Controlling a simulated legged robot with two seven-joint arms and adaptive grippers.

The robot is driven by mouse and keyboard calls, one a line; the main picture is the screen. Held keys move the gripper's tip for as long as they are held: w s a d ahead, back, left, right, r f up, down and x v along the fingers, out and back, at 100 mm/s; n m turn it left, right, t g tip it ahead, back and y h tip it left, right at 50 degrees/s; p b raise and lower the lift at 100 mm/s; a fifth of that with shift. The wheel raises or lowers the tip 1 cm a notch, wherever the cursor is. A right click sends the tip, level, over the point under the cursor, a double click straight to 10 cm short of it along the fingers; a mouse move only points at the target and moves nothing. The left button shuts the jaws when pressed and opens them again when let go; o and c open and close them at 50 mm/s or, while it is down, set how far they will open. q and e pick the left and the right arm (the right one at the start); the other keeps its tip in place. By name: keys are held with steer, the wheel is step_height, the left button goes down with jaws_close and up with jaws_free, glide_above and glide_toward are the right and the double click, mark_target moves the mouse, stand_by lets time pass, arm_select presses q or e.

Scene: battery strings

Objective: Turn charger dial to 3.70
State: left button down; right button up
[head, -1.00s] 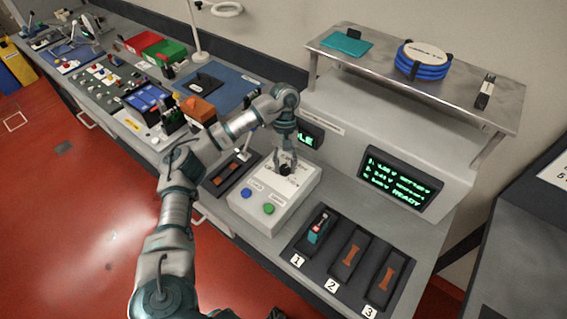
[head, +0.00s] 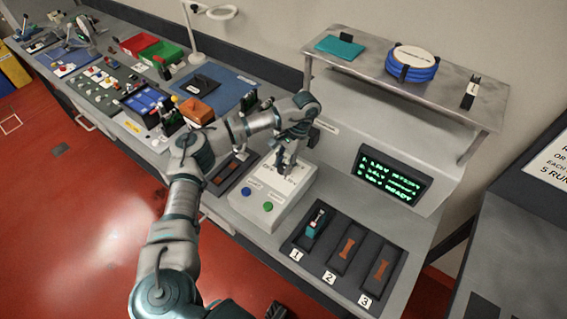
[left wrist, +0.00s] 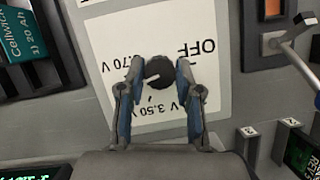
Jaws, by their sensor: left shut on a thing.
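The charger (head: 262,212) is a pale box with a blue and a green button on its front. Its black round dial (left wrist: 160,73) sits on a white label with OFF at upper right, a partly cut "70 V" at left and 3.50 V below, all upside down in the left wrist view. A small white mark shows on the dial's lower left side; its exact setting is hard to tell. My left gripper (left wrist: 160,78) is shut on the dial, one finger on each side. In the head view the left gripper (head: 285,163) hides the dial. My right gripper is not in view.
A tray (head: 327,254) with slots 1, 2 and 3 lies right of the charger; slot 1 holds a teal battery (head: 316,222). A green-text screen (head: 392,175) stands behind, below a metal shelf (head: 460,96). An orange box (head: 197,110) and tools lie left.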

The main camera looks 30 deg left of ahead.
arm_select(q)
steer(key=shift+m+y, duration=0.3)
steer(key=shift+m, duration=0.5)
steer(key=shift+t, duration=0.3)
steer(key=c, duration=0.9)
jaws_free()
steer(key=shift+c, duration=0.2)
steer(key=shift+o, duration=0.7)
steer(key=shift+w+r, duration=0.15)
steer(key=shift+r, duration=0.1)
steer(key=v, duration=0.6)
steer(key=shift+w+d+r, duration=0.1)
steer(key=shift+w+r, duration=0.2)
